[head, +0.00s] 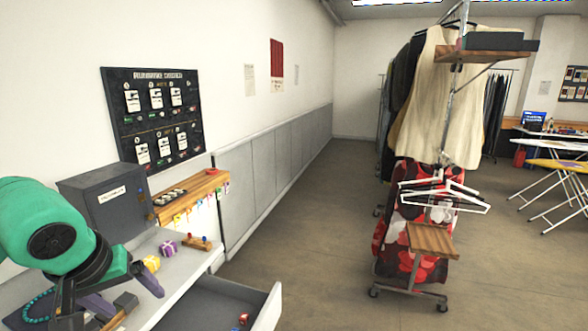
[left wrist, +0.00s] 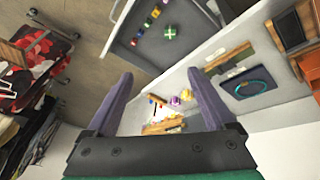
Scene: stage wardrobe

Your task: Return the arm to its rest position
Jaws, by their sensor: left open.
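My left arm, green with a dark wrist, comes in from the left in the head view. Its gripper (head: 124,292) is over the near end of the white counter (head: 200,262), with two purple-grey fingers spread apart. In the left wrist view the gripper (left wrist: 160,76) is open, and nothing is between its fingers. My right gripper is in neither view.
An open drawer (head: 262,312) juts out from the counter; it holds several small coloured items and a green block (left wrist: 169,32). A clothes rack (head: 412,290) stands right; the floor between is clear.

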